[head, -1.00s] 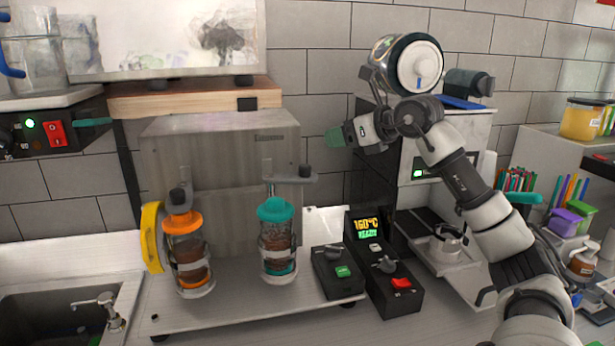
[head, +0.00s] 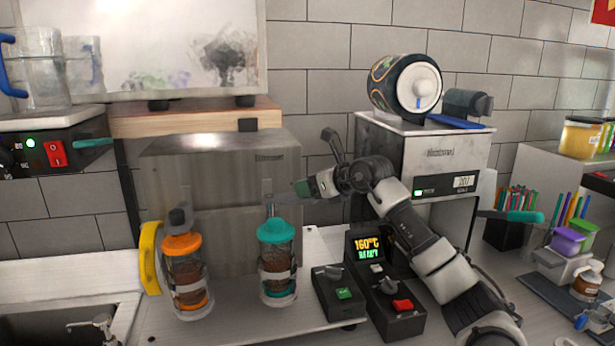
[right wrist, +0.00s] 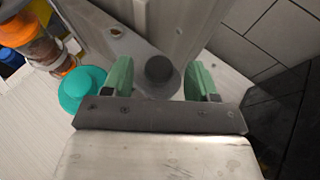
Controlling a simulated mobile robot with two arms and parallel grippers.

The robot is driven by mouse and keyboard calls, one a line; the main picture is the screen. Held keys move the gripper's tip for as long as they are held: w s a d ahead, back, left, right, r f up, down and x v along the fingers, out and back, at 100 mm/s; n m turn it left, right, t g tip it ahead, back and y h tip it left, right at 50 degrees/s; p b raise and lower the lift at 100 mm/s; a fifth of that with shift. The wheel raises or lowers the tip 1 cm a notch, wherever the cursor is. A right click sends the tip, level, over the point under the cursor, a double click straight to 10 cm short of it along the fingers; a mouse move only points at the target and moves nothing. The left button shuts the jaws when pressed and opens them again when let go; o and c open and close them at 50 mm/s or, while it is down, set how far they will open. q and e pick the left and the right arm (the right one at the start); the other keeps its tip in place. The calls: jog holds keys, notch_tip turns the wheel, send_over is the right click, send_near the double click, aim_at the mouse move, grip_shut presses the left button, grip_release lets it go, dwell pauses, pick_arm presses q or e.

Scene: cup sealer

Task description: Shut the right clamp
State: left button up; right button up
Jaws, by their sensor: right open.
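The right clamp is a flat grey swing arm (head: 282,198) with a dark knob on a post behind the teal-lidded cup (head: 277,262). In the right wrist view the clamp's dark knob (right wrist: 160,69) lies between the two green fingers, and its arm is turned aside from the teal lid (right wrist: 82,89). My right gripper (head: 313,187) is open around the knob; it also shows in the right wrist view (right wrist: 160,82), with gaps on both sides. The gripper hides the clamp's outer end in the head view. My left gripper is not in view.
The orange-lidded cup (head: 186,276) stands to the left, with the left clamp's knob (head: 179,217) above its lid. Black control boxes (head: 400,312) sit to the right of the cups. A grinder-like machine (head: 440,165) stands behind my right arm.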

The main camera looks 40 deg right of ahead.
jog(key=shift+x, duration=0.75)
grip_shut()
